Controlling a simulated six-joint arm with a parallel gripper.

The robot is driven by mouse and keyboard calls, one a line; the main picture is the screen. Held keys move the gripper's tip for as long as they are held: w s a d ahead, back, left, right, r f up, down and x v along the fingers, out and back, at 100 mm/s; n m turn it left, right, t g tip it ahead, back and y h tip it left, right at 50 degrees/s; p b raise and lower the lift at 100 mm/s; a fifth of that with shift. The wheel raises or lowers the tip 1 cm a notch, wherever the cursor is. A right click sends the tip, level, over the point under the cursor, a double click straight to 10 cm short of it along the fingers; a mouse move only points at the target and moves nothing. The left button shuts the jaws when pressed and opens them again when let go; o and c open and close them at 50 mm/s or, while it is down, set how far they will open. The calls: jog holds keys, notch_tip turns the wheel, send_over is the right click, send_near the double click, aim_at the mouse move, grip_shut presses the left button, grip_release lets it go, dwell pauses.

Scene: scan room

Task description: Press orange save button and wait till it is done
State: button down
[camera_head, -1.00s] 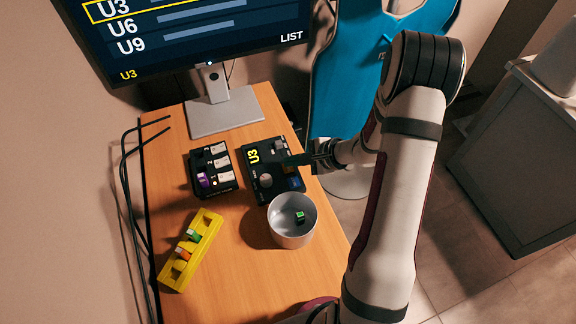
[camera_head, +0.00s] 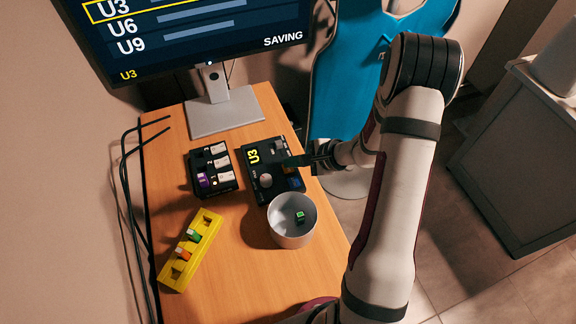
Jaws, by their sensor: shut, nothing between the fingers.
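The black console (camera_head: 258,172) marked "U3" in yellow lies on the wooden desk and carries a round grey knob, a blue key and other small keys. My gripper (camera_head: 292,161) is shut and empty, its tips low over the console's right side. A small orange-brown patch (camera_head: 289,169) shows just under the fingers. It may be the orange save button, mostly hidden by the gripper, and I cannot tell if it is pressed down. The monitor (camera_head: 200,48) reads "SAVING" at lower right, with the U3 row framed in yellow.
A metal bowl (camera_head: 291,237) with a small black and green piece stands just in front of the console. A black box with white and purple parts (camera_head: 212,170) lies to its left. A yellow rack (camera_head: 189,250) holds several small coloured pieces. Cables run along the desk's left edge.

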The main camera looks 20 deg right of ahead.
aim_at(292, 169)
jog(key=shift+r, duration=0.7)
jog(key=shift+r, duration=2.5)
jog(key=s+a+r+n+g+y, duration=0.1)
jog(key=s+a+r+n+g, duration=0.3)
jog(key=s+a+r+n, duration=0.5)
jog(key=s+a+r+n+g+h, duration=0.1)
jog(key=s+n+h, duration=0.1)
jog(key=s, duration=0.7)
jog(key=s+r+n+g+h, duration=0.2)
jog(key=s+h, duration=0.1)
jog(key=s, duration=0.6)
jog(key=shift+a+r, duration=0.15)
jog(key=shift+a, duration=0.25)
